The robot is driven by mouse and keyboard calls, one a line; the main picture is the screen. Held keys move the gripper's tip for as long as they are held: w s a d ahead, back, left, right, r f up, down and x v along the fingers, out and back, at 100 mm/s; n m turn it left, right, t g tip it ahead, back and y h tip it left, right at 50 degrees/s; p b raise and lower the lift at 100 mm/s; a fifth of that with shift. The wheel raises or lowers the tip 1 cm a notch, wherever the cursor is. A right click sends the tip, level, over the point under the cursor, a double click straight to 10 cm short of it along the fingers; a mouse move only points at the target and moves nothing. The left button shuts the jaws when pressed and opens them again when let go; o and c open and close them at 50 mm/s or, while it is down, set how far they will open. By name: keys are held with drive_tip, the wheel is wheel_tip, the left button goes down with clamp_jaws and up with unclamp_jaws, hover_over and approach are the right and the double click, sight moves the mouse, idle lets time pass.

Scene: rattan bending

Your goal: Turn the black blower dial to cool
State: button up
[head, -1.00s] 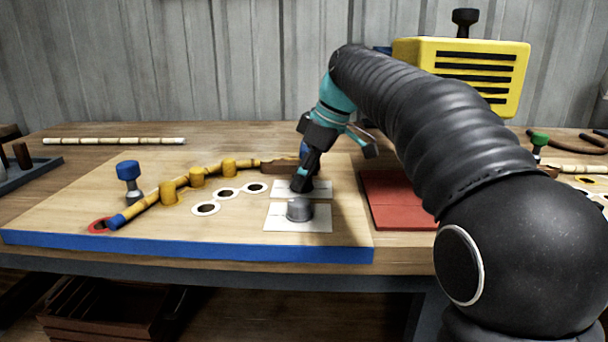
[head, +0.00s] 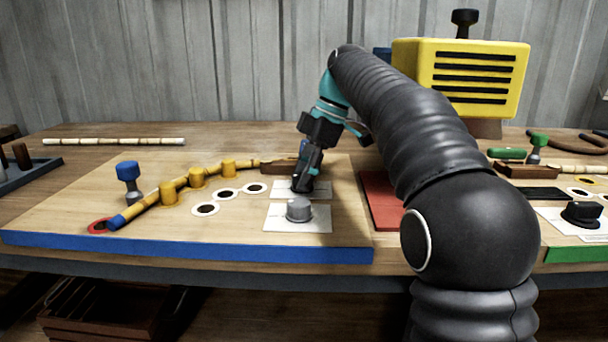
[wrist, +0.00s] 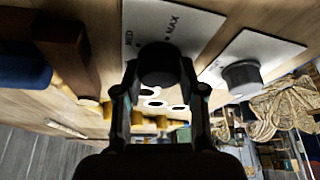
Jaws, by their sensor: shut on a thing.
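A black dial (wrist: 158,62) sits on a white plate (wrist: 190,22) marked MED and MAX in the wrist view. My gripper (wrist: 160,82) is shut on this dial, with a finger on each side of it. In the head view my gripper (head: 303,183) points down at the rear white plate (head: 323,189) and mostly hides the dial. I cannot read a cool mark or the dial's pointer. Another black dial (head: 581,212) sits on a white plate at the far right of the head view.
A grey dial (head: 299,209) stands on a white plate just in front of my gripper. A bent rattan pole (head: 150,204) lies along yellow pegs on the blue-edged board (head: 180,247). A red mat (head: 382,210) lies right, and a yellow slatted box (head: 474,75) stands behind.

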idle(0.3)
drive_tip(key=o, duration=1.1)
drive_tip(key=shift+o, duration=0.2)
